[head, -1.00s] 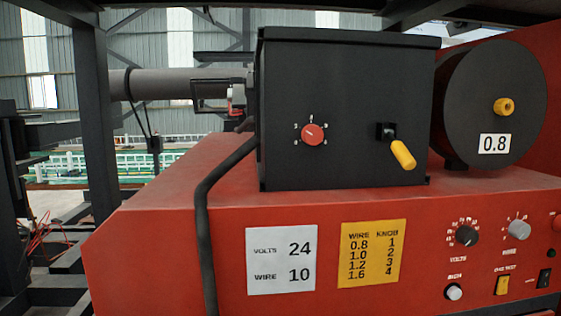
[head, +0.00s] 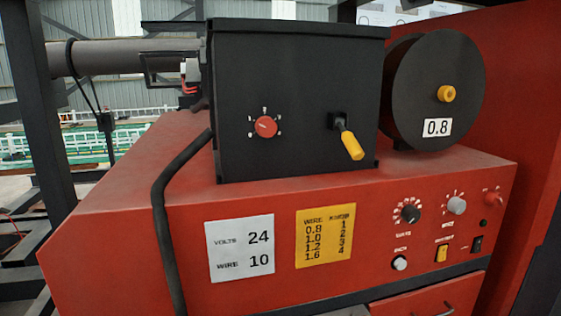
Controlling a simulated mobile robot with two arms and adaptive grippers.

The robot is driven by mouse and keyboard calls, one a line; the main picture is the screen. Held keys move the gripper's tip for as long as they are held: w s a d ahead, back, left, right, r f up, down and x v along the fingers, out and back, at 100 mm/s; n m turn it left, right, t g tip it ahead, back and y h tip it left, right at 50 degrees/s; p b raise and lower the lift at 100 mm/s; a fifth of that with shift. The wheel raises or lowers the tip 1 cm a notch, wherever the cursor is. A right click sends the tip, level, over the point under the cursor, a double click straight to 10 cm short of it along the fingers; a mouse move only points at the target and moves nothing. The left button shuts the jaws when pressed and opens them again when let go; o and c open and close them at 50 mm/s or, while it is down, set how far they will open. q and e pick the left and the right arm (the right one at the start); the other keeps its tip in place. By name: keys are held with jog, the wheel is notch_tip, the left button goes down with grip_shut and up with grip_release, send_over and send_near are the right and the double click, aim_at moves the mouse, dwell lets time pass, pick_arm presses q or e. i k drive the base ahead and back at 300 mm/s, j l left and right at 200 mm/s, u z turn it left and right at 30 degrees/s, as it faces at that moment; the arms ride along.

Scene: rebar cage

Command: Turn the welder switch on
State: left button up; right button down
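The red welder (head: 130,230) fills the middle of the head view. Its front panel has a black rocker switch (head: 476,244) at the lower right, and a yellow rocker switch (head: 442,253) just left of it. The black switch's position is too small to tell. A red knob or switch (head: 492,198) sits above, near the panel's right edge. Neither of my grippers is in view.
The panel also has a volts dial (head: 410,214), another dial (head: 457,205) and a small white knob (head: 399,263). A black feeder box (head: 300,80) and a wire spool (head: 430,70) stand on top. A black hose (head: 165,220) hangs in front.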

aim_at(493, 198)
jog(key=z, duration=1.25)
